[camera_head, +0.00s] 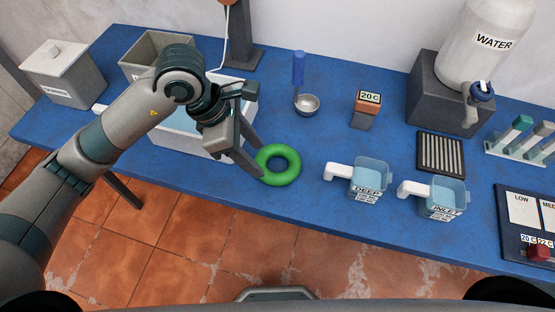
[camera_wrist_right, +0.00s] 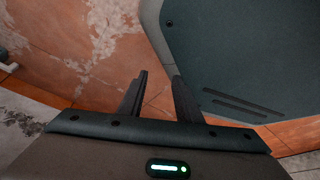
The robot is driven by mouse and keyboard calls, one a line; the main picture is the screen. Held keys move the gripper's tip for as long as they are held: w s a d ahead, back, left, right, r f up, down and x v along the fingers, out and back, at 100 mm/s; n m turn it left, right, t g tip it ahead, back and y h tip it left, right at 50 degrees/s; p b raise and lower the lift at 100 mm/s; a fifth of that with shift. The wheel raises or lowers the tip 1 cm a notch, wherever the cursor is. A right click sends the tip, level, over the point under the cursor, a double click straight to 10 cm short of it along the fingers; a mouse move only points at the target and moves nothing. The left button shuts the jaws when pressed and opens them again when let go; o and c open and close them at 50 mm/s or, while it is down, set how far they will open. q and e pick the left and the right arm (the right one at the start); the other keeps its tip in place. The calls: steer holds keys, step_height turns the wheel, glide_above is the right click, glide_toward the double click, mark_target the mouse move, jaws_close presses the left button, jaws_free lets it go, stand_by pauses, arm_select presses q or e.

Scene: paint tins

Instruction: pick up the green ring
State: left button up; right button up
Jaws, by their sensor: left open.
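The green ring (camera_head: 292,156) lies flat on the blue table, near its front edge, in the head view. My left gripper (camera_head: 258,161) is open at the ring's left side, with its fingers pointing down towards the table. One finger lies close to the ring's left rim; I cannot tell if it touches. My right gripper (camera_wrist_right: 158,98) shows only in the right wrist view. Its two fingers are apart with nothing between them, above the tiled floor and away from the table.
Behind the left gripper is a white-rimmed tray (camera_head: 168,146). Right of the ring stand the DEEP jug (camera_head: 370,172) and the INLET jug (camera_head: 444,192), with handles pointing left. A small metal bowl (camera_head: 307,104) stands behind the ring. The blue table (camera_head: 285,208) is clear in front of the ring.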

arm_select(q)
steer(key=p, duration=0.1)
glide_above(275, 175)
steer(key=a, duration=0.3)
steer(key=shift+s+d+f, duration=0.1)
steer(key=shift+d+f, duration=0.05)
steer(key=shift+f, duration=1.1)
steer(key=shift+d+f, duration=0.1)
steer(key=shift+f, duration=1.15)
arm_select(e)
steer(key=shift+g, duration=0.6)
steer(key=shift+s+d+f, duration=0.1)
steer(key=shift+s+d, duration=0.2)
steer(key=shift+s, duration=0.5)
steer(key=shift+s+d+f, duration=0.1)
steer(key=shift+s+d, duration=0.25)
steer(key=shift+s, duration=0.45)
steer(key=shift+s+d, duration=0.3)
steer(key=shift+s, duration=0.5)
arm_select(q)
steer(key=shift+d+f, duration=0.1)
arm_select(e)
steer(key=shift+r, duration=0.1)
